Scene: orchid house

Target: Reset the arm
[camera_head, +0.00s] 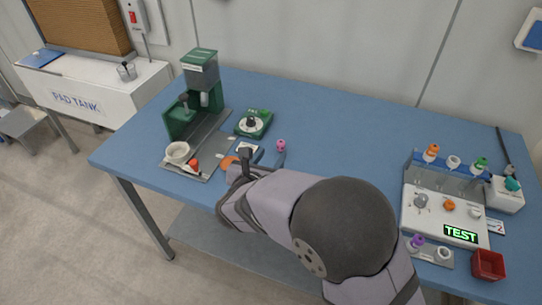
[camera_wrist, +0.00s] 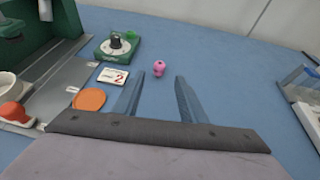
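My gripper (camera_wrist: 158,95) is open, with its two blue-grey fingers apart and nothing between them in the wrist view. In the head view it (camera_head: 264,154) is low over the blue table (camera_head: 320,115), and my arm hides part of the table's front. A small pink object (camera_wrist: 159,68) stands on the table just beyond the fingertips, apart from them. It also shows in the head view (camera_head: 281,146).
Left of my gripper are a green machine (camera_head: 201,75), a white bowl (camera_head: 177,152), a red-orange object (camera_head: 195,165), a green dial box (camera_head: 253,123) and an orange disc (camera_wrist: 89,99). A white test station (camera_head: 430,222) and red bin (camera_head: 488,265) stand right. The table's back middle is clear.

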